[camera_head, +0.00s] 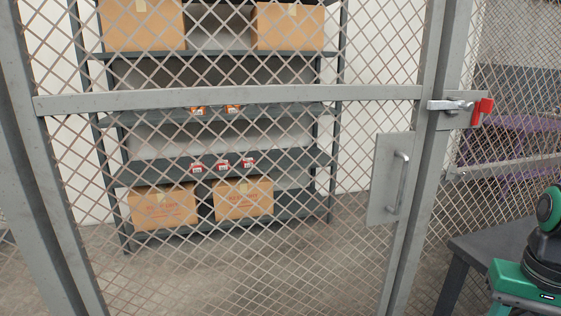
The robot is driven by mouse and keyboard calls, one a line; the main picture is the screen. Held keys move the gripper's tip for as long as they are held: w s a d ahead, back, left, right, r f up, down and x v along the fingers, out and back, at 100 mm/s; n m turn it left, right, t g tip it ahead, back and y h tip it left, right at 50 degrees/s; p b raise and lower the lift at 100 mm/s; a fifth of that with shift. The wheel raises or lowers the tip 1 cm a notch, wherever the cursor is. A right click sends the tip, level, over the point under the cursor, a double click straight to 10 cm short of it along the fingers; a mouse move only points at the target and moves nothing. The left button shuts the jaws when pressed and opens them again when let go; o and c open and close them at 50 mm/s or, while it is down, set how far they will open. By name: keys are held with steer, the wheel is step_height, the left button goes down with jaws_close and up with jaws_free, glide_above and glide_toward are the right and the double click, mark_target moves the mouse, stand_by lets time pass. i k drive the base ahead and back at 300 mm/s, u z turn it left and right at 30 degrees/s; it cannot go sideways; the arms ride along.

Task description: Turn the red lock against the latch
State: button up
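The red lock (482,110) is a small red piece at the right end of the metal latch (450,105). The latch is a grey bolt lying level across the gate's right edge and the frame post, on a grey plate. The red lock sticks up and leans a little to the right. The closed-looking mesh gate (235,97) fills most of the view. My gripper is not in view; a green and black part of my own arm shows at the lower right edge, apart from the lock.
A pull handle (402,183) on a grey plate sits on the gate below the latch. Behind the mesh, a shelf rack (230,118) holds cardboard boxes and small items. A dark table (470,247) stands at the lower right, in front of fixed mesh.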

mark_target(486, 104)
steer(key=z, duration=0.55)
steer(key=k, duration=0.45)
steer(key=z, duration=0.35)
steer(key=i, duration=0.5)
steer(key=u, duration=0.05)
